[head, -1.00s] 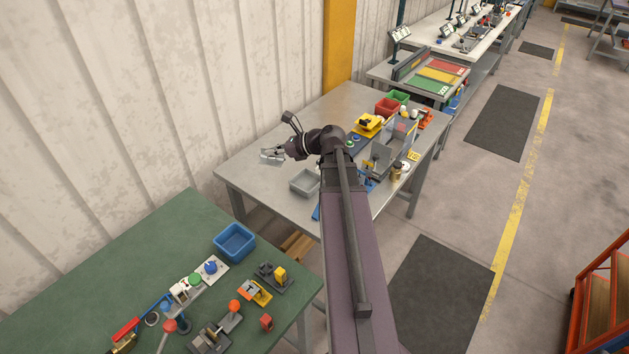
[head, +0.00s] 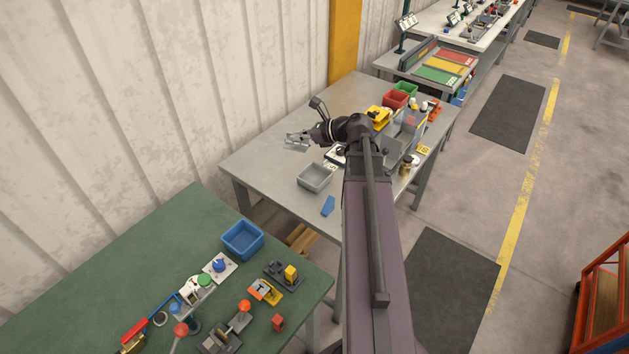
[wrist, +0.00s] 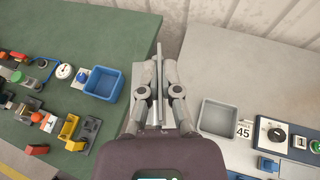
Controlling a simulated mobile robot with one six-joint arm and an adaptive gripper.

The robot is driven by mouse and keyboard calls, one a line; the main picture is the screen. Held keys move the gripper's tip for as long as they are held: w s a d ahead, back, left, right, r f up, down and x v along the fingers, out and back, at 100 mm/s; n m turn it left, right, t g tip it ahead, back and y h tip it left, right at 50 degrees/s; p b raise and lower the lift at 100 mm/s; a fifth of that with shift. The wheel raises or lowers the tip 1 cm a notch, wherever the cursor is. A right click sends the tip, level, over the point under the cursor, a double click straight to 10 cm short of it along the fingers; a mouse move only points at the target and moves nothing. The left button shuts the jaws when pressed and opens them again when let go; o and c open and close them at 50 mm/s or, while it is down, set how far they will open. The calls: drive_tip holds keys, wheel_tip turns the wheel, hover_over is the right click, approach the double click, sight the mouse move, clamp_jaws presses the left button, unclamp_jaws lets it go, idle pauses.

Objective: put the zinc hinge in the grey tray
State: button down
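My gripper (wrist: 159,92) is shut on the zinc hinge (wrist: 158,62), a flat grey metal piece. One leaf stands edge-on between the fingers, and a wider grey face shows to the left of them. In the head view my gripper (head: 304,139) holds the hinge (head: 295,146) above the far left part of the grey metal bench. The grey tray (head: 314,188) sits on that bench, in front of and a little right of the gripper. In the wrist view the tray (wrist: 220,118) is to the right of the fingers and looks empty.
A "45" card (wrist: 244,130) and a black dial panel (wrist: 277,134) are beside the tray. A blue wedge (head: 328,206) lies near the bench's front edge. The green bench (head: 150,240) at left holds a blue bin (head: 242,242) and several fixtures. The metal bench left of the tray is clear.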

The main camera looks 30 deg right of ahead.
drive_tip(key=w+d+f+m+h+b, duration=0.1)
drive_tip(key=w+d+f+b, duration=0.2)
drive_tip(key=f+b, duration=0.4)
drive_tip(key=w+d+f+m+t+h+b, duration=0.1)
drive_tip(key=w+d+f+b, duration=0.2)
drive_tip(key=f+b, duration=0.3)
drive_tip(key=w+d+f+m+h+b, duration=0.1)
drive_tip(key=w+d+f+b, duration=0.2)
drive_tip(key=d+f+b, duration=0.2)
wheel_tip(320, 180, down, 3)
drive_tip(key=b, duration=0.2)
drive_tip(key=shift+w+d+m+t+h+b, duration=0.15)
drive_tip(key=shift+w+m+t+h+b, duration=0.15)
drive_tip(key=shift+t+b, duration=0.1)
drive_tip(key=shift+r, duration=0.15)
drive_tip(key=shift+s, duration=0.1)
wheel_tip(320, 180, down, 6)
drive_tip(key=b, duration=0.6)
drive_tip(key=shift+f, duration=0.2)
drive_tip(key=shift+f+b, duration=1.8)
drive_tip(key=shift+b, duration=0.15)
